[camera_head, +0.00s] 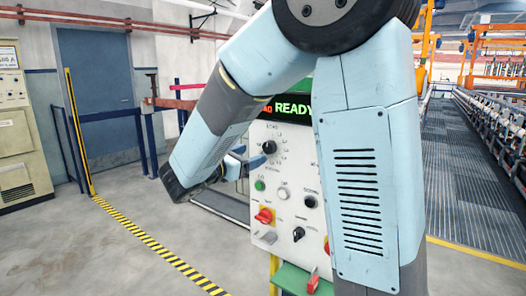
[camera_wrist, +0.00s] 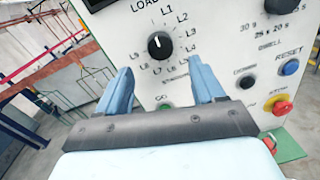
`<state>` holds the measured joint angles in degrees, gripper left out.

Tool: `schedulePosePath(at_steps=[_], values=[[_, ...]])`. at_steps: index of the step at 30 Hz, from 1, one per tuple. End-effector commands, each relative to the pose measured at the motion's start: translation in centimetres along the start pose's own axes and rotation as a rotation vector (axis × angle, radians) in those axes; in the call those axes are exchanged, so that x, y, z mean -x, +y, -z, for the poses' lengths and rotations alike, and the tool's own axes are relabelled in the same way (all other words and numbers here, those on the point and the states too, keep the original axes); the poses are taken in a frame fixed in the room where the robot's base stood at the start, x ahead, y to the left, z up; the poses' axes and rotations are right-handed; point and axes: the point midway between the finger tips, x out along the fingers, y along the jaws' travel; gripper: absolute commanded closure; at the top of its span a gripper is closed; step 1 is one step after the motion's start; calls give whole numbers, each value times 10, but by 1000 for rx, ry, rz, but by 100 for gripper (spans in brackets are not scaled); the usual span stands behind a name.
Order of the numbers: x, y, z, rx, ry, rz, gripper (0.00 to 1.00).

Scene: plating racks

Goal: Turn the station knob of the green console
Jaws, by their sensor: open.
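The green console has a pale control panel (camera_head: 290,215) behind my arm, with a green lower part (camera_head: 292,277) and a lit READY display (camera_head: 293,108). Its station knob (camera_wrist: 160,45) is a round black knob with a white mark, ringed by L labels, with STATION printed below. The mark points roughly up in the wrist view. In the head view the knob (camera_head: 269,147) shows just right of my fingers. My gripper (camera_wrist: 159,65) is open and empty, its two blue fingers on either side of the knob's line and apart from each other. Any contact with the knob cannot be told.
Below the knob are a green button (camera_head: 260,185), a white button (camera_head: 283,193) and a red-and-yellow switch (camera_head: 265,215). A blue reset button (camera_wrist: 290,67) and red stop button (camera_wrist: 282,107) sit to the right.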

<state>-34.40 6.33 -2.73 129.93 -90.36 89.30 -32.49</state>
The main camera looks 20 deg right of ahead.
Motion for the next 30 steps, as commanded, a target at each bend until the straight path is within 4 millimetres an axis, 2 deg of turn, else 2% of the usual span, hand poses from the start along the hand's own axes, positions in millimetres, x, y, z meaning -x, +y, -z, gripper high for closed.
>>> schedulePosePath(at_steps=[6, 12, 18, 25, 30], values=[[-38, -1, 0, 0, 0, 4, 32], [-60, -1, 0, 0, -1, 3, 32], [-68, -1, 0, 0, 1, 3, 32], [-68, -1, 0, 0, 0, 3, 32], [-68, -1, 0, 0, 0, 3, 47]])
